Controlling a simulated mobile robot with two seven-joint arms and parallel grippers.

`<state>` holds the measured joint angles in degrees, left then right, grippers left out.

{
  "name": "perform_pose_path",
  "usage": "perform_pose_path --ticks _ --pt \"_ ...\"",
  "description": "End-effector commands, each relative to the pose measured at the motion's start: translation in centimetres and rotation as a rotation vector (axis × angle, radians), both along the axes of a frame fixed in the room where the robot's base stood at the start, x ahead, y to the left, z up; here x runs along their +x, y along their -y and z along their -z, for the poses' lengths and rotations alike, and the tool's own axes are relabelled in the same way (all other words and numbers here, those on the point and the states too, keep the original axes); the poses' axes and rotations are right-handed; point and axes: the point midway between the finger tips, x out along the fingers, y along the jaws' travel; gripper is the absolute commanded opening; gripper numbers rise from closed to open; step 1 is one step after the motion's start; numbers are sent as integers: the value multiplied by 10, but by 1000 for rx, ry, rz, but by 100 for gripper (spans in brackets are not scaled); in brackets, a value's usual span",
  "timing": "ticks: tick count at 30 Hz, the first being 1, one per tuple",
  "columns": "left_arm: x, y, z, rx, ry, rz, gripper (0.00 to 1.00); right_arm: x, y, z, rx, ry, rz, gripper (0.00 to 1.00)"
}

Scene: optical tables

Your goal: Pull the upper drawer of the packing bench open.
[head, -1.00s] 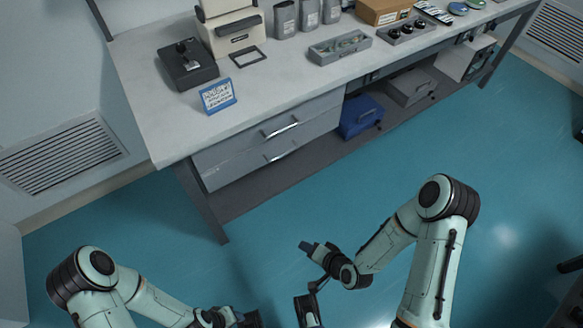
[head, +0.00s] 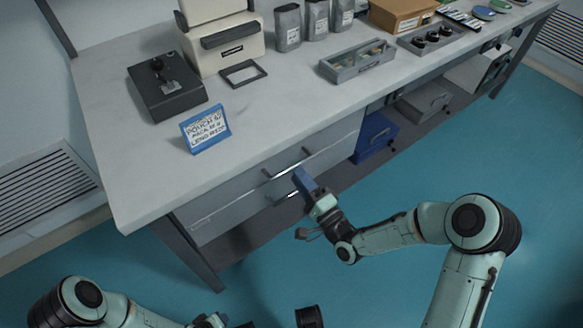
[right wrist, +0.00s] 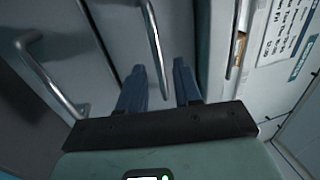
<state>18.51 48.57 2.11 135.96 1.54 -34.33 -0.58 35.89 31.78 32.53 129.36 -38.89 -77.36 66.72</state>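The packing bench (head: 130,195) has two grey drawers under its top at the left. The upper drawer (head: 335,142) looks flush and shut; its bar handle (head: 283,168) is silver. In the right wrist view this handle (right wrist: 154,45) runs down between the fingertips, with a gap on each side. My right gripper (head: 303,180) is at the drawer front; its blue fingers (right wrist: 160,88) are open astride the handle. The lower drawer's handle (right wrist: 48,78) is left of the fingers there. My left wrist (head: 210,321) shows at the bottom edge; its fingers cannot be made out.
On the bench top stand a blue-framed sign (head: 205,129), a black device (head: 166,92), a cream machine (head: 228,46) and a grey tray (head: 357,62). A blue bin (head: 375,136) sits on the lower shelf right of the drawers. The floor before the bench is clear.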

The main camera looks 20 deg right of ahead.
Motion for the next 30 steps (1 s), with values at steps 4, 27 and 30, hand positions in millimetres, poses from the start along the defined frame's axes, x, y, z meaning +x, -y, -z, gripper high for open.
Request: perform_pose_path --ticks 4,27,30 --pt "4 -3 6 7 9 -6 43 23 -9 -4 0 1 0 34" --pt "-3 -4 11 5 -14 -6 43 41 -15 -8 -1 -3 1 0" --pt "-2 -4 11 6 -13 -7 43 41 -15 -8 -1 -3 1 0"
